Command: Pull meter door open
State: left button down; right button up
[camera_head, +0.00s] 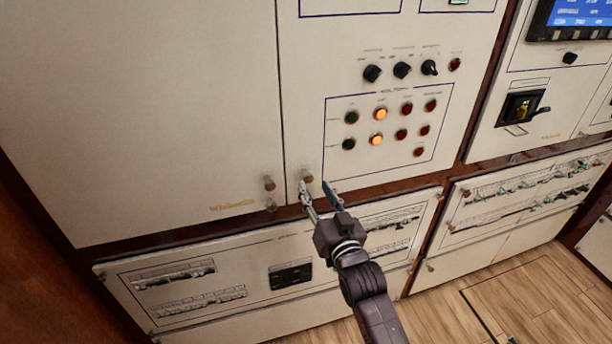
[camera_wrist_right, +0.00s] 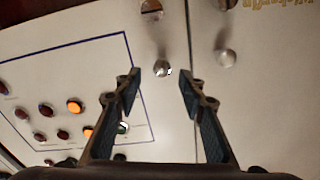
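The cream middle door (camera_head: 345,80) carries lamps and dials. I cannot tell from lettering whether it is the meter door. A small round metal knob (camera_head: 308,177) sits at its lower left corner. My right gripper (camera_head: 316,188) is open and empty in front of this corner. In the right wrist view, the knob (camera_wrist_right: 163,68) shows between the two spread fingertips (camera_wrist_right: 159,74), with a gap on each side. Another knob (camera_wrist_right: 152,8) shows at the top edge of that view. My left gripper is not in view.
The large plain door (camera_head: 140,100) to the left has two knobs, the upper one (camera_head: 268,183) close to the seam. Below is a row of breaker panels (camera_head: 235,270). A screen cabinet (camera_head: 575,20) stands at right. Wooden floor (camera_head: 520,300) is clear at lower right.

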aim_at(309, 180)
jog(key=x, duration=0.4)
jog(key=shift+w+a+p, duration=0.3)
jog(key=shift+a, duration=0.05)
jog(key=shift+w+a, duration=0.1)
jog(key=shift+w, duration=0.45)
grip_shut()
